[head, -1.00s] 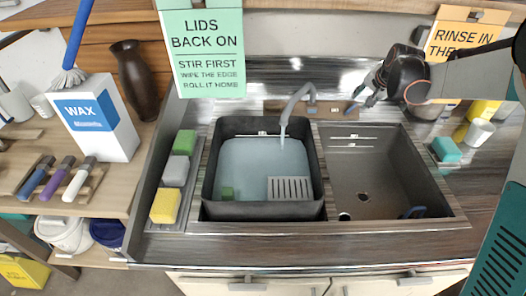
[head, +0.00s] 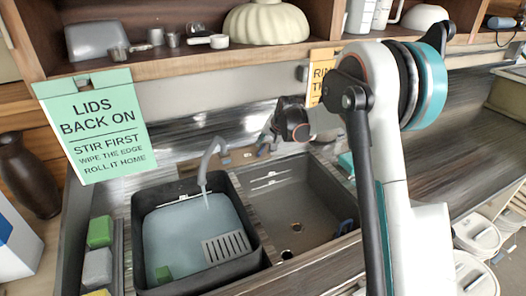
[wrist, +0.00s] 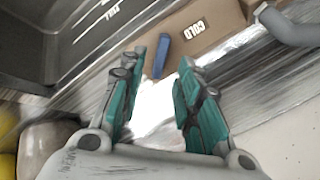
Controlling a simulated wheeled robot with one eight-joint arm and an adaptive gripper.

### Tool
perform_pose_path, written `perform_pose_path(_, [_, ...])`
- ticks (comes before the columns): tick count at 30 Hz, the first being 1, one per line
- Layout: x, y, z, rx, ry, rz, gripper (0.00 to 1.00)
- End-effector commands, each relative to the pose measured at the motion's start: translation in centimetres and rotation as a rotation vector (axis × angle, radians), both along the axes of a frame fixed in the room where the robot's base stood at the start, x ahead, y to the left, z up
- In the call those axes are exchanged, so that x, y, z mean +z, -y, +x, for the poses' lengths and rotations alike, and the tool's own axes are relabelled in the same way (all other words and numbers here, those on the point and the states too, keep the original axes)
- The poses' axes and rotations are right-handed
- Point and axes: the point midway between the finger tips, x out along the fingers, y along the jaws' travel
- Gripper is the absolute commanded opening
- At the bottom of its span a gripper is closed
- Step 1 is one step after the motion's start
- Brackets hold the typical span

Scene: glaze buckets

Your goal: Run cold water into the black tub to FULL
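The black tub (head: 137,240) stands in the left sink bay with pale blue water (head: 185,233) in it. The water surface lies just below a white mark (head: 184,199) on the tub's back wall. A thin stream runs from the grey faucet (head: 207,158) into the tub. My gripper (wrist: 163,70) is open and empty behind the sink. In the wrist view the blue lever (wrist: 161,56) lies between and just beyond its fingertips, beside the COLD label (wrist: 198,27). I cannot tell whether the fingers touch the lever.
The empty right basin (head: 290,205) is alongside. Sponges (head: 99,232) line the left side. A shelf (head: 170,62) with dishes hangs above.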

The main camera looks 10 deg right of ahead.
Motion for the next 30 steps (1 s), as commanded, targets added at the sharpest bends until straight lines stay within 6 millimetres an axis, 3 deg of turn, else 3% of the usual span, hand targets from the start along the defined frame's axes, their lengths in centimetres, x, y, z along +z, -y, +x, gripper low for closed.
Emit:
perform_pose_path(3, [-1.9,-0.4,1.2,0.001,0.000,-0.001,0.31])
perform_pose_path(9, [-3.6,-0.7,2.3,0.002,0.000,-0.001,0.31])
perform_pose_path(21, [-4.0,-0.8,2.6,0.001,0.000,-0.001,0.31])
perform_pose_path(25, [-4.0,-0.8,2.6,0.001,0.000,-0.001,0.01])
perform_pose_path(30, [-4.0,-0.8,2.6,0.001,0.000,-0.001,0.00])
